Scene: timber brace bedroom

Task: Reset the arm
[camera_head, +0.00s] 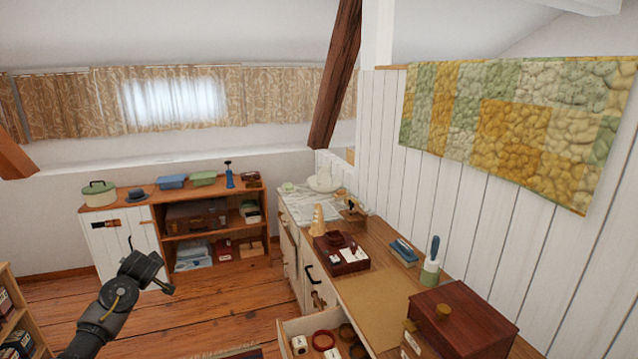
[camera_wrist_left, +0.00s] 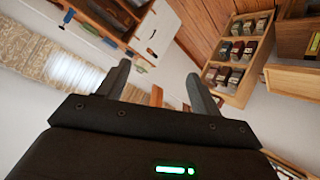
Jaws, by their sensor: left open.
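My left arm comes in from the lower left of the head view, with its dark gripper (camera_head: 146,268) raised over the wooden floor in front of the low cabinet. In the left wrist view the two fingers of the left gripper (camera_wrist_left: 157,85) stand well apart with nothing between them, so it is open and empty. The wrist view is tilted. My right gripper is in neither view.
A low cabinet (camera_head: 212,226) with boxes stands at the back wall. A long counter (camera_head: 375,285) runs along the right, with a dark wooden box (camera_head: 463,318) and an open drawer (camera_head: 290,329). A shelf (camera_wrist_left: 246,62) holds several jars. The floor (camera_head: 215,310) between is clear.

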